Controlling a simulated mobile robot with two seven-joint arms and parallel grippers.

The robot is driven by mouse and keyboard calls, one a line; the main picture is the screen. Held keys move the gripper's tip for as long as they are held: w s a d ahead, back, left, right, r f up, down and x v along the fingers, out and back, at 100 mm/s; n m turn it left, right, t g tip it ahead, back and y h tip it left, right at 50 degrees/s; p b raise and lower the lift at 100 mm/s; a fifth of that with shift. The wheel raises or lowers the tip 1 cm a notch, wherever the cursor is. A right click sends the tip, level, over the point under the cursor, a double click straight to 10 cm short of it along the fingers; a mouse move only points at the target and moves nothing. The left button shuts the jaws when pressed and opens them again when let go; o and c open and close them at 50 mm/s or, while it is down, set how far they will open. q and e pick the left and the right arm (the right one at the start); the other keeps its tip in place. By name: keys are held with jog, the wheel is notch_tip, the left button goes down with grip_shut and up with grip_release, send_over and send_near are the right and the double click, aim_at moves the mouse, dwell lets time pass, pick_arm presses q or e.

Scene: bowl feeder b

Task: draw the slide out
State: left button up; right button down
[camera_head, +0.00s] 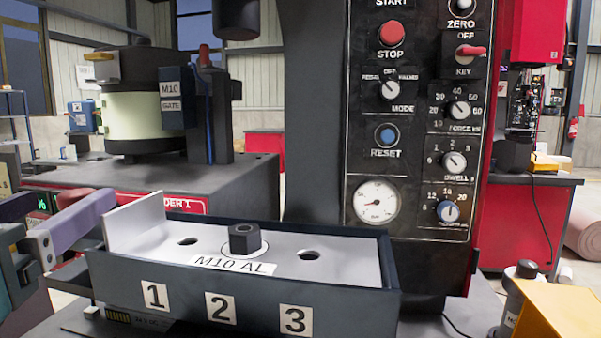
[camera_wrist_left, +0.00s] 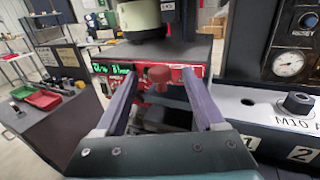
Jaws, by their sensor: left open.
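The slide is a light metal plate (camera_head: 275,260) labelled M10 AL, lying in a dark tray (camera_head: 372,300) numbered 1, 2 and 3. An upright tab (camera_head: 135,222) stands at its left end. A dark hex nut (camera_head: 243,238) sits at the middle position, between two empty holes. My left gripper (camera_head: 75,205) is open and empty, just left of the tab. In the left wrist view its two purple fingers (camera_wrist_left: 160,76) are spread. The plate (camera_wrist_left: 240,103) lies right of them there, with the nut (camera_wrist_left: 298,101). My right gripper is not in view.
A grey feeder cabinet (camera_head: 235,190) with a bowl unit (camera_head: 140,108) stands behind the tray. A red knob (camera_wrist_left: 158,73) shows beyond my fingers. A control panel (camera_head: 415,120) rises behind right. A yellow block (camera_head: 555,312) is at lower right.

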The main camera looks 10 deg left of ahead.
aim_at(86, 190)
pick_arm(q)
jog(key=x, duration=0.7)
jog(key=shift+f, duration=0.1)
grip_shut()
dwell(0.4)
dwell(0.8)
